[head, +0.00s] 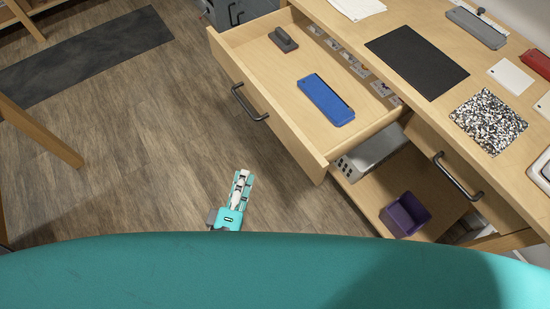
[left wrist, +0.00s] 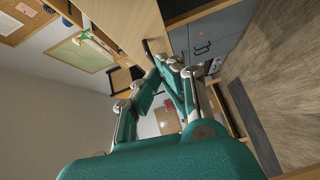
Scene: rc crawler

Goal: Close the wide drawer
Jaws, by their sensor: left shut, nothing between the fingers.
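The wide drawer (head: 284,84) is light wood and stands pulled out from the desk in the head view. Its front has a black bar handle (head: 248,103) and faces the lower left. Inside lie a blue case (head: 326,100) and a dark grey block (head: 283,39). My left gripper (head: 241,178) is over the floor, below the drawer front in the picture and apart from it. In the left wrist view its fingers (left wrist: 165,62) come together at the tips with nothing between them. My right gripper is in neither view.
The desk top holds a black mat (head: 416,61) and a speckled square (head: 488,121). A second drawer front with a black handle (head: 458,177) is on the right. Below is a shelf with a purple bin (head: 405,215) and a grey metal box (head: 370,153).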

